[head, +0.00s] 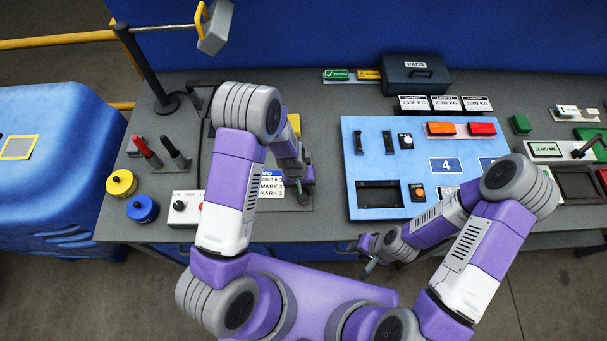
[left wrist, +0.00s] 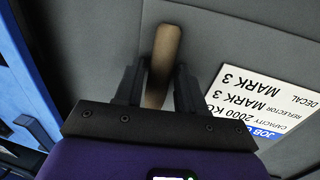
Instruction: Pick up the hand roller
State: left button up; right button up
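A brown, wooden-looking handle, taken to be the hand roller's (left wrist: 166,55), lies between the two dark fingers of my left gripper (left wrist: 158,88) in the left wrist view. The fingers are close together, one on each side, and look shut on it. The roller's head is not visible there. In the head view my left gripper (head: 300,187) is low over the bench by the white job card, and my arm hides the handle. My right gripper (head: 368,258) is empty-looking in front of the bench edge; its finger opening is too small to tell.
The job card (head: 270,186) lies right beside my left gripper. A blue panel (head: 366,208) with switches stands to the right. A red-handled tool (head: 147,153), yellow weight (head: 121,183), blue weight (head: 142,209) and a grey control box (head: 185,208) are to the left.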

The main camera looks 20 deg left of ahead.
pick_arm(q)
grip_shut()
notch_tip(320, 180, up, 10)
jog(key=shift+c, duration=1.5)
grip_release()
grip_shut()
